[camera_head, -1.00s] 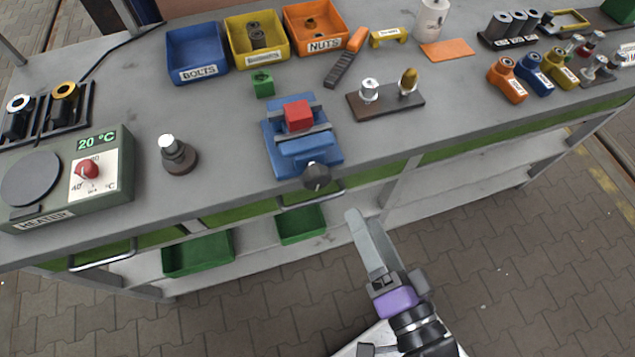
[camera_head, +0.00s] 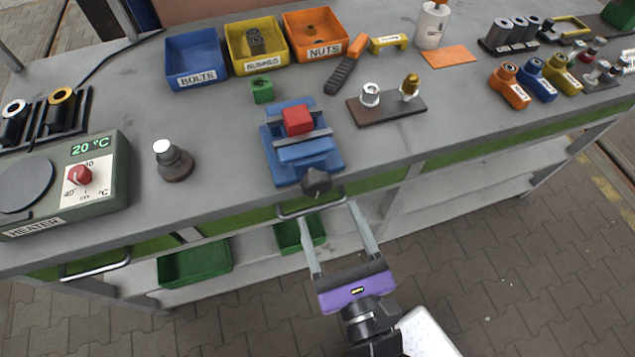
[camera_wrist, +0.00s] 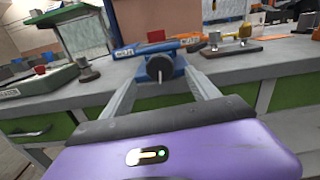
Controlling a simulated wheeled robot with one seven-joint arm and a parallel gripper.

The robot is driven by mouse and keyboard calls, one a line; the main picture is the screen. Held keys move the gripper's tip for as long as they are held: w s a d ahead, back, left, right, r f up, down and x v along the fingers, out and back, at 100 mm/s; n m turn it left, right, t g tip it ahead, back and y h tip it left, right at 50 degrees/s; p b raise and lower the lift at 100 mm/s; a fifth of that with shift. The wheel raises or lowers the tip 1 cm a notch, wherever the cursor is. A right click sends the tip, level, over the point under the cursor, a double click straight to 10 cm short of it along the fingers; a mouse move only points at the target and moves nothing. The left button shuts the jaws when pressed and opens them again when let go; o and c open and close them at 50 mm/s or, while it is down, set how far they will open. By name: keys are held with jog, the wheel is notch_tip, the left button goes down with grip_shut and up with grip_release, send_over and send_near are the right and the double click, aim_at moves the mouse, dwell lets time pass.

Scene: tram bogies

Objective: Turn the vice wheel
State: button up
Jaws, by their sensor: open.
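The blue vice (camera_head: 301,150) stands at the front edge of the grey bench, with a red block (camera_head: 297,120) between its jaws. Its dark round wheel (camera_head: 316,182) sticks out over the bench edge towards me. My gripper (camera_head: 335,225) is open and empty in front of the bench, just below and in front of the wheel, apart from it. In the wrist view the wheel (camera_wrist: 160,68) shows ahead, between and beyond the two open fingers (camera_wrist: 158,90). The red block also shows there (camera_wrist: 156,36).
A drawer handle (camera_head: 311,205) lies just below the wheel. A grey knobbed part (camera_head: 174,162) and the heater (camera_head: 75,185) stand to the left. A brown plate (camera_head: 390,110) with two fittings lies to the right. Bins (camera_head: 197,62) stand behind. Bench top around the vice is mostly clear.

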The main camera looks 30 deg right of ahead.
aim_at(318, 190)
jog(key=p+x, duration=0.1)
jog(key=x, duration=0.6)
jog(key=shift+w+d, duration=0.1)
jog(key=shift+w, duration=0.1)
jog(key=shift+c, duration=0.4)
jog(key=c, duration=1.3)
jog(key=shift+p, duration=0.3)
jog(key=shift+n, duration=0.4)
jog(key=n+p, duration=0.1)
jog(key=n, duration=0.1)
jog(key=shift+r+n+p, duration=0.15)
jog(key=shift+n+p, duration=0.15)
jog(key=shift+n, duration=0.1)
jog(key=n+p, duration=0.2)
jog(key=n, duration=0.3)
jog(key=shift+n, duration=0.3)
